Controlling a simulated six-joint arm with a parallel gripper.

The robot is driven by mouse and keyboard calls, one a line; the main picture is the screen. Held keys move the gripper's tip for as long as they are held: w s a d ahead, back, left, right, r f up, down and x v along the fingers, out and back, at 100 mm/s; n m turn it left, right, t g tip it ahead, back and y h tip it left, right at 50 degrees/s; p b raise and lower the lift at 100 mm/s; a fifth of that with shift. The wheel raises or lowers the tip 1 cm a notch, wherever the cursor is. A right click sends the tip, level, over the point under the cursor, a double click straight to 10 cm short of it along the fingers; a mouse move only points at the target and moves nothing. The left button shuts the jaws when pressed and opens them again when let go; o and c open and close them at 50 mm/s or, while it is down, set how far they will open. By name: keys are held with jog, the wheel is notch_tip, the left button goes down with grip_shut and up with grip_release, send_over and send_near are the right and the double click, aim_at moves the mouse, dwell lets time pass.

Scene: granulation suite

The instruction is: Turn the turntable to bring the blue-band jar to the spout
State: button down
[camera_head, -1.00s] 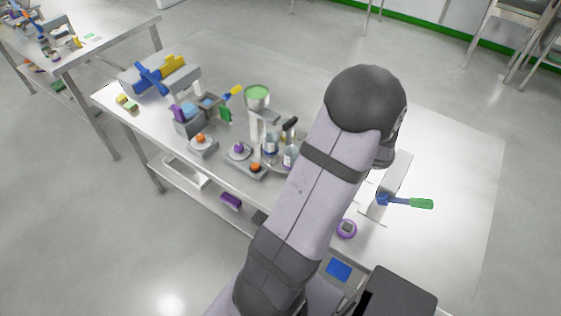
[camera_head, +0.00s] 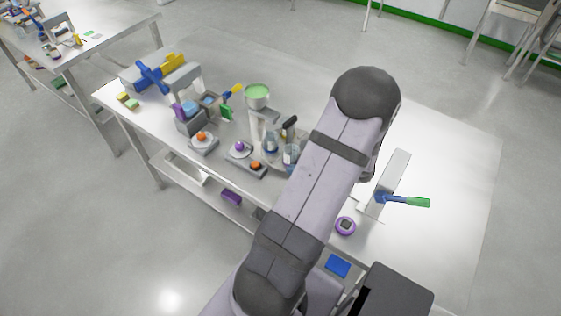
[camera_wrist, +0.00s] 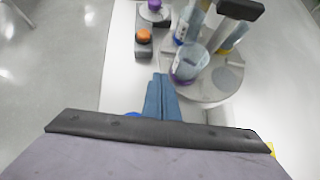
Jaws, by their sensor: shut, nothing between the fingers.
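The turntable, a grey disc (camera_wrist: 222,82), carries jars in the wrist view. The nearest is a purple-band jar (camera_wrist: 188,66). A yellow-band jar (camera_wrist: 236,36) stands to its right, and a jar with a bluish band (camera_wrist: 186,28) stands behind. My gripper (camera_wrist: 158,78), with blue fingers, is shut and empty at the disc's near left edge, beside the purple-band jar; contact is unclear. In the head view two jars (camera_head: 271,143) (camera_head: 291,158) show; my arm hides the gripper and most of the disc.
A green-filled hopper (camera_head: 257,96) stands behind the jars. A block with an orange knob (camera_wrist: 143,38) lies left of my fingers. The table's right side is largely clear.

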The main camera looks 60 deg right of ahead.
aim_at(271, 161)
jog(key=shift+w+d+f+p, duration=0.15)
jog(key=shift+w+f+p, duration=0.2)
jog(key=shift+w, duration=0.65)
jog(key=shift+w+d+f+p, duration=0.1)
jog(key=shift+w+f+p, duration=0.2)
jog(key=shift+w, duration=0.65)
jog(key=shift+w+d+f+p, duration=0.15)
jog(key=shift+w+f+p, duration=0.15)
jog(key=shift+w, duration=0.7)
jog(key=shift+w+b, duration=0.1)
jog(key=shift+b, duration=0.3)
jog(key=shift+w+a+f+m+h+b, duration=0.2)
jog(key=shift+w+m+h+b, duration=0.3)
jog(key=shift+b, duration=0.5)
jog(key=shift+w+r+m+h+b, duration=0.2)
jog(key=shift+m+h+b, duration=0.1)
jog(key=shift+m+b, duration=0.25)
